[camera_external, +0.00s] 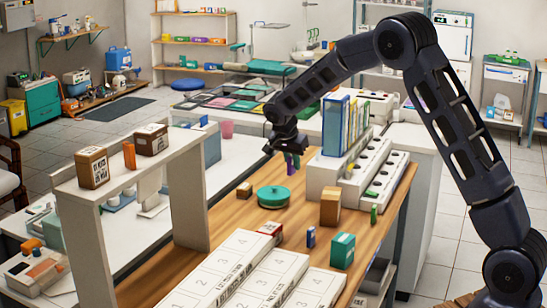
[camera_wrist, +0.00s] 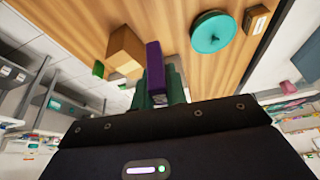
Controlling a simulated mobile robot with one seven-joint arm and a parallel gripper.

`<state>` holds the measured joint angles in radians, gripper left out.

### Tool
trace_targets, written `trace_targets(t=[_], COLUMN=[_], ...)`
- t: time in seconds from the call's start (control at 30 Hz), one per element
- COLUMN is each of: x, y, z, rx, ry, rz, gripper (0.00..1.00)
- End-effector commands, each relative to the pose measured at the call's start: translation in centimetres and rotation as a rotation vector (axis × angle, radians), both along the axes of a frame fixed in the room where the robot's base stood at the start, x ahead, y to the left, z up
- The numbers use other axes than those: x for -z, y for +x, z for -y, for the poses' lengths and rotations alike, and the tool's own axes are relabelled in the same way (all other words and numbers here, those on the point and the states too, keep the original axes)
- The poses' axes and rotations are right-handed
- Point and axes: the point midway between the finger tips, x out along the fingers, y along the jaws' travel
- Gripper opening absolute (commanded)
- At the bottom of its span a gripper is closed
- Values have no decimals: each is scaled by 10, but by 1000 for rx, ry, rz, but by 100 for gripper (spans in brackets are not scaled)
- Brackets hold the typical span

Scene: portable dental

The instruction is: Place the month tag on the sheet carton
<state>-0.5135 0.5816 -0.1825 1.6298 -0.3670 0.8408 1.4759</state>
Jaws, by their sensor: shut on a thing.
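My gripper (camera_external: 286,148) is above the wooden table, behind the round teal lidded dish. It is shut on a small upright purple block (camera_external: 292,164), which may be the month tag. In the wrist view the purple block (camera_wrist: 154,62) stands out between the dark green fingers (camera_wrist: 160,88). No readable label marks the sheet carton. Candidates are a tan box (camera_external: 330,206), also in the wrist view (camera_wrist: 125,46), and the long white numbered cartons (camera_external: 226,268) at the front of the table. The purple block appears held clear of the table.
The teal dish (camera_external: 273,197) and a small brown box (camera_external: 244,190) stand near the table's left edge. White stepped racks with upright blue folders (camera_external: 334,124) stand at the back right. A teal box (camera_external: 342,250) and small blue block (camera_external: 311,237) are in front. A raised shelf (camera_external: 132,172) stands left.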

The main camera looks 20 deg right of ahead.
Motion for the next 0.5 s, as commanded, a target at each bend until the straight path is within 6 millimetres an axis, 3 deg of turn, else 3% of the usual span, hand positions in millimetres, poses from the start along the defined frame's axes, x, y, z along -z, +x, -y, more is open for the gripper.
trace_targets(t=[0.27,0.5], x=[-25,-54], y=[-20,-75], z=[3,12], rx=[-4,-20], ry=[3,8], rz=[-2,-3], gripper=[0,0])
